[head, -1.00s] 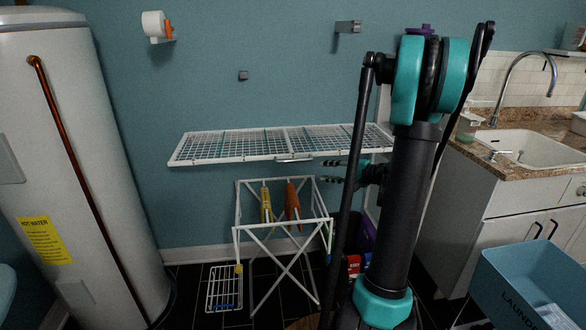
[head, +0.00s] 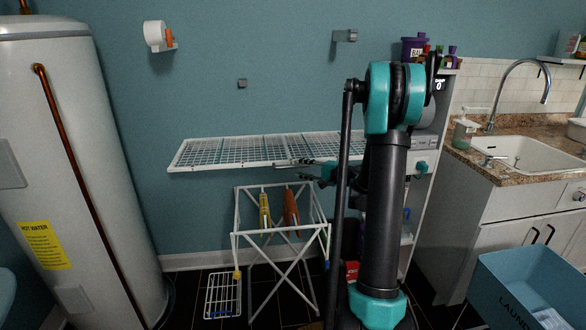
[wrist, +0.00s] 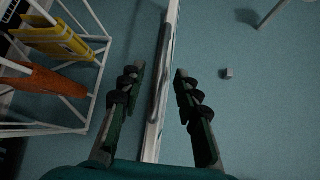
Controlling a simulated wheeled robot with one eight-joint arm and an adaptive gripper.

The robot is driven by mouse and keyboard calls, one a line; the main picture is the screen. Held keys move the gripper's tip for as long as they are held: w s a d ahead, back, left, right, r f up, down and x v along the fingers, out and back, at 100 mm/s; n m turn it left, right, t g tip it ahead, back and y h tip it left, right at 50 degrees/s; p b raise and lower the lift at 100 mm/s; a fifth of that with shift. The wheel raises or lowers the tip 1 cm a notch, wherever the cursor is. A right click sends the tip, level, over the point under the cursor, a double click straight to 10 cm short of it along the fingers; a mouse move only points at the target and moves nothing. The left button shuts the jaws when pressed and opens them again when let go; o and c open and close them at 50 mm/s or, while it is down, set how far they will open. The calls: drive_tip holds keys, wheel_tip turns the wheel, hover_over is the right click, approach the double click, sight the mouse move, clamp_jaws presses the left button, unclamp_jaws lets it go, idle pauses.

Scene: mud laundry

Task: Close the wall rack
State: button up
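The wall rack (head: 225,152) is a white wire-grid panel. It stands out flat from the teal wall in the head view, folded down. My gripper (head: 306,170) is at its front edge, near the small handle bar in the middle, and the arm hides the rack's right part. In the wrist view the rack's white edge (wrist: 158,110) runs between the two fingers of my gripper (wrist: 158,85). The fingers are spread, with a visible gap on each side of the edge, so nothing is gripped.
A white drying stand (head: 282,240) with yellow and orange cloths is below the rack. A white water heater (head: 85,170) stands at left. A sink counter (head: 500,165) and a blue laundry basket (head: 530,285) are at right. A small wall block (head: 242,84) is above the rack.

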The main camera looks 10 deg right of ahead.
sight(295, 167)
drive_tip(key=shift+x, duration=2.3)
clamp_jaws()
